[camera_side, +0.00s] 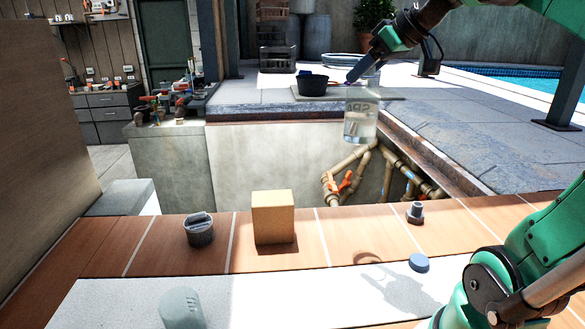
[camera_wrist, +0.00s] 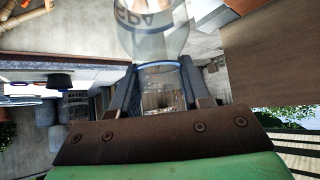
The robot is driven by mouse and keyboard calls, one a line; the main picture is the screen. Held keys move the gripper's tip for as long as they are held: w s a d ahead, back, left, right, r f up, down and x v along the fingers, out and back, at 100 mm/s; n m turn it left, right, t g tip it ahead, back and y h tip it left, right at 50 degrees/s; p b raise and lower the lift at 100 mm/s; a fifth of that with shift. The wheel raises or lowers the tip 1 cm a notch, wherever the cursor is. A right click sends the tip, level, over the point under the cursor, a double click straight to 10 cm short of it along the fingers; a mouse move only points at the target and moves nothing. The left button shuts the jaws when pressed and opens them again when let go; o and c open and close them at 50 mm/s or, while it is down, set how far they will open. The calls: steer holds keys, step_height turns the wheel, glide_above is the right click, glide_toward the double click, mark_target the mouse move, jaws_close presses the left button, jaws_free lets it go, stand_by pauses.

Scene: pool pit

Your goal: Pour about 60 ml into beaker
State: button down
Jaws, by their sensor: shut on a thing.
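In the side view, my gripper (camera_side: 353,84) is high up at the upper middle, shut on a clear bottle (camera_side: 361,122) with SPA lettering. The bottle hangs below the fingers, roughly upright, well above the tiled ledge. In the wrist view, the fingers (camera_wrist: 160,88) close on either side of the bottle's clear neck, and its body (camera_wrist: 150,25) extends beyond them. How much liquid it holds is hard to tell. A pale translucent cup, seemingly the beaker (camera_side: 182,309), stands at the bottom left of the side view, cut by the frame edge and far from my gripper.
A grey mat (camera_side: 110,302) lies in front. A blue cap (camera_side: 419,262) is on its right part. A yellow block (camera_side: 273,217), a dark ribbed cylinder (camera_side: 199,229) and a grey fitting (camera_side: 415,212) stand on the tiled ledge. Pipes (camera_side: 345,172) run in the pit behind.

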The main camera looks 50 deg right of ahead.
steer(key=w+a+r+n+y, duration=0.1)
steer(key=w+a+n+y, duration=0.15)
steer(key=a, duration=0.75)
steer(key=w+a+n+y, duration=0.15)
steer(key=w+a, duration=0.25)
steer(key=a, duration=0.7)
steer(key=s+a+r+n+g+y, duration=0.1)
steer(key=s+a+n, duration=0.25)
steer(key=a, duration=0.65)
steer(key=s+a+n+g+y, duration=0.15)
steer(key=s+a, duration=0.35)
steer(key=a, duration=0.5)
step_height(320, 180, down, 23)
steer(key=shift+w+f, duration=0.15)
steer(key=shift+w, duration=0.1)
steer(key=shift+d, duration=0.2)
